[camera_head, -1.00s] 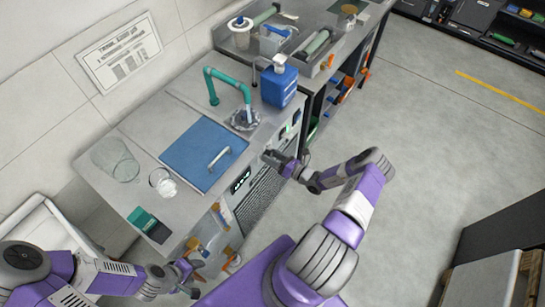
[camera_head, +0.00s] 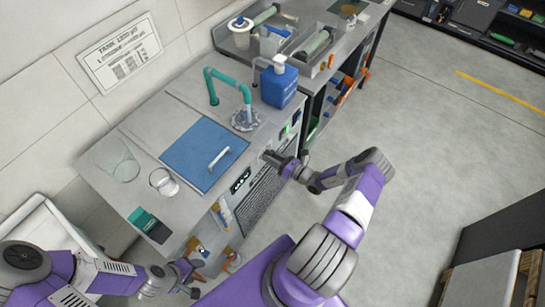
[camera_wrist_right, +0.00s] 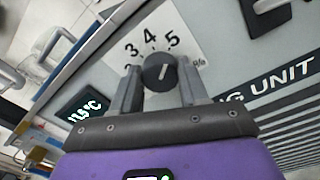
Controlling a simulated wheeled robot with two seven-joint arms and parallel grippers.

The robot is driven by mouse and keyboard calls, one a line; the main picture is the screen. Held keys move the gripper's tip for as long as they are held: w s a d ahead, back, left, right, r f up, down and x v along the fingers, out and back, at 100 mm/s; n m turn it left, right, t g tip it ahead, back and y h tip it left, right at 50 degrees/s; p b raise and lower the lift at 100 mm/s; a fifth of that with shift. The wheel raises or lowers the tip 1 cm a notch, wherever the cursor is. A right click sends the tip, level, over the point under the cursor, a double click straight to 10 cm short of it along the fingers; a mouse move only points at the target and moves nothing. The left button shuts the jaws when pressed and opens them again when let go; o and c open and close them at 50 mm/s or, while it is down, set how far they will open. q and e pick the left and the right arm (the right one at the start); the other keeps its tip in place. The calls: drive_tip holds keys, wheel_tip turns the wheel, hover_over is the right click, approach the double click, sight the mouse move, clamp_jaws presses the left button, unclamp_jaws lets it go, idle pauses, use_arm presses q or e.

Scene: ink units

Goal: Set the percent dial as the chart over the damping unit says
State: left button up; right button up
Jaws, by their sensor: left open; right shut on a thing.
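The percent dial (camera_wrist_right: 160,72) is a dark round knob on a white plate in the right wrist view. The numbers 3, 4 and 5 and a % sign show around it. Its light pointer line aims up toward the gap between 4 and 5; the exact reading is unclear. My right gripper (camera_wrist_right: 157,84) is shut on the dial, one finger at each side. In the head view the right gripper (camera_head: 278,160) is at the unit's front and hides the dial. The chart (camera_head: 120,53) hangs on the wall, its text too small to read. My left gripper (camera_head: 190,278) is open and empty at lower left.
A lit display (camera_wrist_right: 84,107) is beside the dial. The counter holds a blue board (camera_head: 204,153) with a handle, two glass vessels (camera_head: 164,181), a green tap (camera_head: 212,87) and a blue pump bottle (camera_head: 279,85).

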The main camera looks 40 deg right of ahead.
drive_tip(key=n+p, duration=0.1)
drive_tip(key=n, duration=0.5)
drive_tip(key=shift+a, duration=0.1)
drive_tip(key=shift+n, duration=0.3)
idle(0.4)
drive_tip(key=o, duration=1.1)
drive_tip(key=shift+c, duration=0.2)
drive_tip(key=v, duration=0.7)
drive_tip(key=shift+s, duration=0.3)
drive_tip(key=shift+r, duration=0.15)
